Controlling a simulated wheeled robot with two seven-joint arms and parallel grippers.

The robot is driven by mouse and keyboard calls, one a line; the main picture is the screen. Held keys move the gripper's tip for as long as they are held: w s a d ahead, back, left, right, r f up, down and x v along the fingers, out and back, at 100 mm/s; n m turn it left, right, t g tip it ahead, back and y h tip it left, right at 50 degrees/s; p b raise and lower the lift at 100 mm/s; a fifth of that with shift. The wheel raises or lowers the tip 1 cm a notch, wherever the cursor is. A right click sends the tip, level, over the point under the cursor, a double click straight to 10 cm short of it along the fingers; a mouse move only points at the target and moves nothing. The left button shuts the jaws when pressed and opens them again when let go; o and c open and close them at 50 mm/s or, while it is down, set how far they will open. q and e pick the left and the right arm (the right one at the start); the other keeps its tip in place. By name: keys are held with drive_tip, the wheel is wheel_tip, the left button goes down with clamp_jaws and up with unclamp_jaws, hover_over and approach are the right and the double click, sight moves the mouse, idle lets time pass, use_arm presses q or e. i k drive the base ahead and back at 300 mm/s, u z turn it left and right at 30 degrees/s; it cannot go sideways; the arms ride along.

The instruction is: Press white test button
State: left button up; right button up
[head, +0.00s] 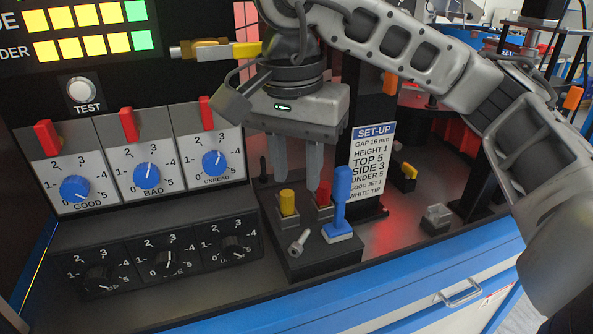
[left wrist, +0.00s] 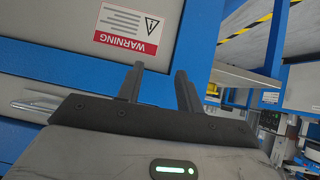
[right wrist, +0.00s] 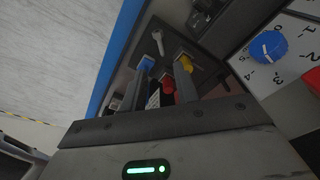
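The white test button (head: 81,89) is round, in a metal ring on the black panel at the upper left of the head view, above the label TEST. My right gripper (head: 298,182) is to the right of it and lower, clearly apart, pointing down over the small black control box. Its two fingers are apart with nothing visible between them; they also show in the right wrist view (right wrist: 162,68). My left gripper (left wrist: 158,70) shows only in the left wrist view, open and empty, facing a blue and grey cabinet front. The test button shows in neither wrist view.
The black box (head: 318,256) carries a yellow button (head: 287,202), a red button (head: 324,192) and a blue-handled lever (head: 342,190). Blue GOOD, BAD and UNREAD dials (head: 149,176) with red levers sit below the test button. A yellow-tipped stub (head: 246,50) projects near my right wrist.

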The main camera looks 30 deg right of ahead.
sight(80, 90)
drive_tip(key=k, duration=1)
